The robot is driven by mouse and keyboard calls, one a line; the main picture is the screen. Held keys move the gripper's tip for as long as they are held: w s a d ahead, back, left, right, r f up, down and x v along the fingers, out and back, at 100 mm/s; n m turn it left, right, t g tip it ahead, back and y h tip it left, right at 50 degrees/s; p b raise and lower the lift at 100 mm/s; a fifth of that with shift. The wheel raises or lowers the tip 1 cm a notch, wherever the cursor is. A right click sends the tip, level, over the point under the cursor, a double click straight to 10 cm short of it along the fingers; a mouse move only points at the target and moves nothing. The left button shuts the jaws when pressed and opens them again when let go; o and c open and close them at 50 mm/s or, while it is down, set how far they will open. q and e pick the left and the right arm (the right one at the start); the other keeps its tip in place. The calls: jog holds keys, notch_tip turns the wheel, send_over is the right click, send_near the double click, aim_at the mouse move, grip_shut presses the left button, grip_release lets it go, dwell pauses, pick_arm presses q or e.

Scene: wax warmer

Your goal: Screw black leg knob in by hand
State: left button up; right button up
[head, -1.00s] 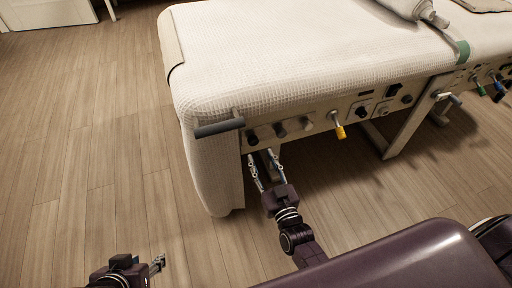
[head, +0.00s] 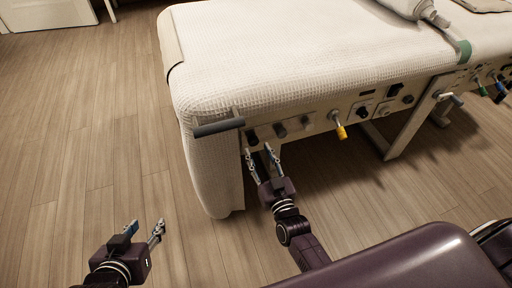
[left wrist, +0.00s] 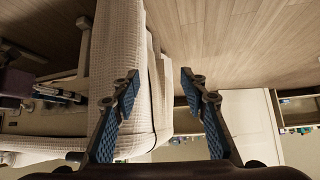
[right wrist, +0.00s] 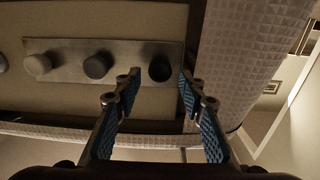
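My right gripper (head: 259,151) is open just below this knob in the head view. In the right wrist view its fingertips (right wrist: 160,73) stand either side of the knob, with gaps visible; I cannot tell how far in front they are. My left gripper (head: 146,227) is open and empty over the floor at lower left.
Two more knobs (head: 280,131) (head: 306,123) sit along the same plate. A grey bar handle (head: 219,128) sticks out left of them. A yellow-tipped lever (head: 341,132) is to the right. The white-covered table (head: 290,50) overhangs; wooden floor at left (head: 70,130) is clear.

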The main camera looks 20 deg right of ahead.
aim_at(254, 143)
jog(key=shift+w+b, duration=0.5)
jog(key=shift+w, duration=1)
pick_arm(q)
jog(key=w+d+r+t+h, duration=0.1)
jog(key=w+d+r+t, duration=0.1)
jog(key=w+r, duration=0.3)
jog(key=shift+r+t, duration=0.65)
jog(key=shift+t, duration=0.25)
